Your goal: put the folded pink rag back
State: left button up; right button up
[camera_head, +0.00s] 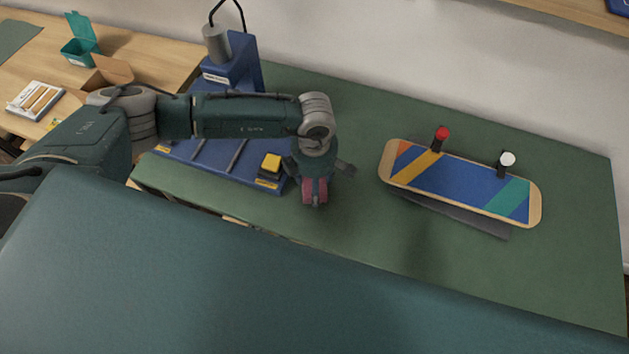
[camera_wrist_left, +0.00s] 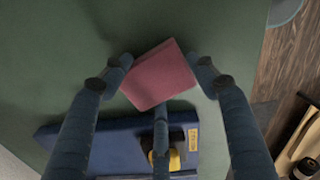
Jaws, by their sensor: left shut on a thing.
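The folded pink rag (camera_wrist_left: 158,77) is a small pink block-like bundle. It sits between the fingers of my left gripper (camera_wrist_left: 165,78) in the left wrist view, and the fingers are shut on it. In the head view the left gripper (camera_head: 315,190) points down over the green bench mat, right of the blue press base, with the pink rag (camera_head: 309,190) at its tips. I cannot tell whether the rag touches the mat. My right gripper is not in view.
A skateboard deck (camera_head: 460,182) rests on a dark stand at the right, with a red-topped and a white-topped post beside it. The blue press (camera_head: 225,158) with a yellow block (camera_head: 271,163) stands left of the gripper. A teal bin (camera_head: 82,52) is at the far left. The green mat (camera_head: 350,235) is clear nearby.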

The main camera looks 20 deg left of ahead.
pick_arm(q)
jog(key=shift+f+b, duration=0.25)
jog(key=shift+b, duration=0.1)
jog(key=o, duration=1.1)
jog(key=shift+r, duration=0.1)
jog(key=shift+r, duration=0.1)
jog(key=shift+r+p, duration=0.25)
jog(key=shift+p, duration=0.2)
jog(key=shift+r+b, duration=1.3)
jog(key=shift+r, duration=4.55)
jog(key=shift+s+f, duration=0.1)
